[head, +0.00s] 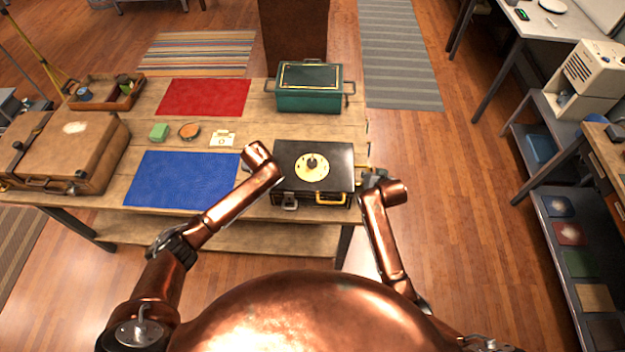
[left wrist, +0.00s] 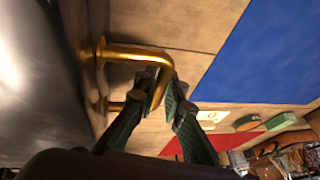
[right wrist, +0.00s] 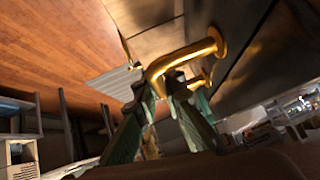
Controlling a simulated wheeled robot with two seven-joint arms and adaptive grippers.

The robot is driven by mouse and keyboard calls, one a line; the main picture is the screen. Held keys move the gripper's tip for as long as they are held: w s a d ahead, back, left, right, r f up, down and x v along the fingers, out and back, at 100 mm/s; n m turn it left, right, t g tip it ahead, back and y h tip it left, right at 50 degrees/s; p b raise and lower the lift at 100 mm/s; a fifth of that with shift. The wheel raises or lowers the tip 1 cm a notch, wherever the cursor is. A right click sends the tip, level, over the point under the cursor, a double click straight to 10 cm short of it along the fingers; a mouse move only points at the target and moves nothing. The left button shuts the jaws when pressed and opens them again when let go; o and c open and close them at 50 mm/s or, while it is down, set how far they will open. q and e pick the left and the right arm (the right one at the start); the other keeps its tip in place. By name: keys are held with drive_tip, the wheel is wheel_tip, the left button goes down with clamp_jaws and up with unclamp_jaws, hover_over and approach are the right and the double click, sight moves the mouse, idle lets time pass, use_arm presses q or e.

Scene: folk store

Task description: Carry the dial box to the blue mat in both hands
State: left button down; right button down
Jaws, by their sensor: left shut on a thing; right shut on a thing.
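The dial box (head: 335,158) is black with a pale yellow dial on top and brass handles on its sides. It is at the right end of the wooden table; I cannot tell if its base touches the wood. The blue mat (head: 180,182) lies flat and bare to its left. My left gripper (left wrist: 168,92) is shut on the brass left handle (left wrist: 140,52). My right gripper (right wrist: 160,88) is shut on the brass right handle (right wrist: 185,55). In the head view the left fingers are mostly hidden behind my wrist.
Bare wood separates the blue mat from these small items.

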idle(0.6)
